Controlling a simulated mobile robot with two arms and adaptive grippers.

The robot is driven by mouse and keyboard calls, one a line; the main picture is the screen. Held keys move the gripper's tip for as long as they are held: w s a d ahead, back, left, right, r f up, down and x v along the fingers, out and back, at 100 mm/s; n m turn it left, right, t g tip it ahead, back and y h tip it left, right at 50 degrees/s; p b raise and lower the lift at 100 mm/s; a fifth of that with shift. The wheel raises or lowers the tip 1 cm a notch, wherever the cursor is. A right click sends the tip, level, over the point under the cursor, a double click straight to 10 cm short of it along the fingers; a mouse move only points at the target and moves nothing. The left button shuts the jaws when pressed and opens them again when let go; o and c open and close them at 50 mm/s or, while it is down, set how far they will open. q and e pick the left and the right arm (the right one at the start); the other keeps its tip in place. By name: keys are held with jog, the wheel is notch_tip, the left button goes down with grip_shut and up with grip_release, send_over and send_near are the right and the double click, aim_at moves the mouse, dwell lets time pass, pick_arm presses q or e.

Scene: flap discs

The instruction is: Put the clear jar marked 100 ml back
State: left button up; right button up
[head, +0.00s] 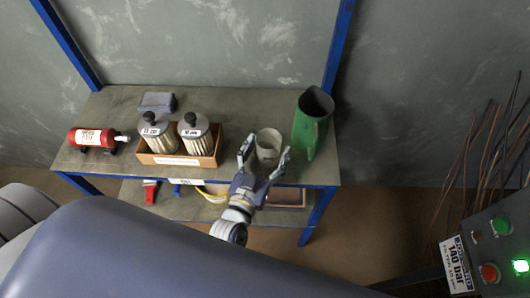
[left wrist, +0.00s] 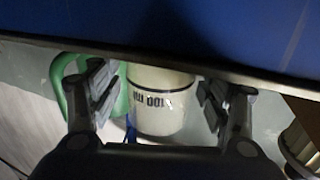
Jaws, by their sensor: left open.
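The clear jar marked 100 ml (head: 268,144) stands on the shelf's upper board, between the green jug and the filter box. In the left wrist view the jar (left wrist: 158,103) shows its label upside down. My left gripper (head: 267,151) is open at the front of the jar, with one finger towards each side of it. In the left wrist view there is a gap between the jar and each finger of the gripper (left wrist: 158,92). The jar's contents cannot be made out. My right gripper is not in view.
A green jug (head: 311,124) stands close right of the jar. To its left, an open cardboard box (head: 181,160) holds two labelled filters. A red cylinder (head: 90,138) and a grey block (head: 157,102) lie further left. Several items lie on the lower shelf. A control panel (head: 492,250) stands at right.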

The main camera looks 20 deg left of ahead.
pick_arm(q)
jog(key=s, duration=1.2)
jog(key=shift+a+r+b, duration=0.15)
jog(key=shift+a+b, duration=0.1)
jog(key=shift+b, duration=0.15)
jog(key=s+d+f+m+g+h, duration=0.1)
jog(key=s+f+g, duration=0.15)
jog(key=f, duration=0.75)
jog(key=s+f+m+g, duration=0.1)
jog(key=s+f+g, duration=0.15)
jog(key=f, duration=0.75)
jog(key=s+d+f+g+h, duration=0.1)
jog(key=s+f+g, duration=0.15)
jog(key=f, duration=0.85)
jog(key=s+a+f+g+y, duration=0.1)
jog(key=s+a+f+g, duration=0.3)
jog(key=s+f, duration=0.5)
jog(key=s+a+f+g+y, duration=0.1)
jog(key=s+a+f+g, duration=0.4)
jog(key=s+a+f, duration=0.2)
notch_tip(320, 180, down, 2)
jog(key=shift+s+a+f+y, duration=0.1)
jog(key=shift+s+a+y, duration=0.25)
jog(key=shift+s, duration=0.55)
jog(key=shift+g, duration=0.25)
